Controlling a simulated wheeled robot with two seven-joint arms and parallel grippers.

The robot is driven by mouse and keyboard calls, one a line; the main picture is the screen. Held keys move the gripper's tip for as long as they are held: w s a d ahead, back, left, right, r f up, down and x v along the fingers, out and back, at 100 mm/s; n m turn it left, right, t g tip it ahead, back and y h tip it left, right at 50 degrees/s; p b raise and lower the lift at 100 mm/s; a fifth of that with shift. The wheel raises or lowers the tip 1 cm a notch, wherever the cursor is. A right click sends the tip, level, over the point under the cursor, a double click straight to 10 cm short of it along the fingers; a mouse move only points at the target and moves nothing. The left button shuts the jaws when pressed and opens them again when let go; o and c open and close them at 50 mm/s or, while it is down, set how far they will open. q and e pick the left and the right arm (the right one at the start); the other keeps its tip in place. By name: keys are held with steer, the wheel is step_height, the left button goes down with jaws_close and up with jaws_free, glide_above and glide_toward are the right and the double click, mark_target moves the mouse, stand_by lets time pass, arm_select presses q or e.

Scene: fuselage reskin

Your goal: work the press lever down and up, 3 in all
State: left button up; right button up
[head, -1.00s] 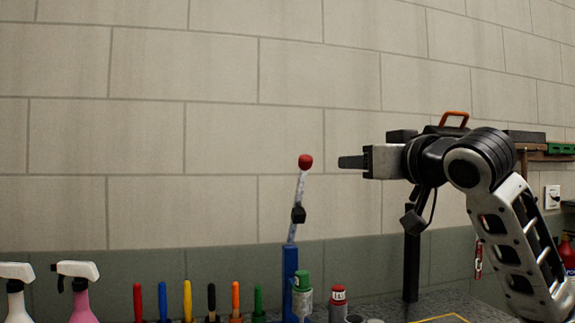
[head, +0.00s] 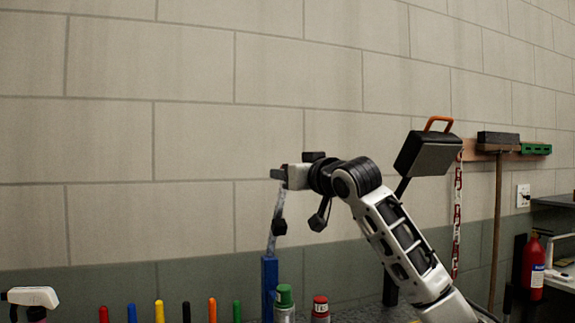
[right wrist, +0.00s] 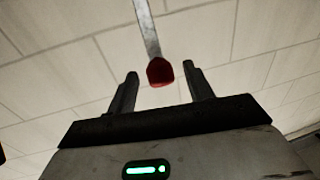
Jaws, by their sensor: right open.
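The press lever (head: 275,220) stands upright, leaning slightly right, on a blue post (head: 269,285) in the head view. Its red knob is hidden behind my right gripper there. The right wrist view shows the red knob (right wrist: 160,71) on the pale lever bar (right wrist: 148,30), between the fingertips of my right gripper (right wrist: 160,80). The fingers are open, with a gap on each side of the knob. In the head view my right gripper (head: 280,174) is at the lever's top. My left gripper is not in view.
Several coloured-handled tools (head: 160,312) stand left of the post. Green-capped (head: 284,297) and red-capped (head: 320,306) containers stand to its right. A black box with an orange handle (head: 428,153) is behind my arm. A red extinguisher (head: 533,268) stands at right.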

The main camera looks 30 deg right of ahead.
steer(key=shift+w+d, duration=0.1)
steer(key=shift+w, duration=1)
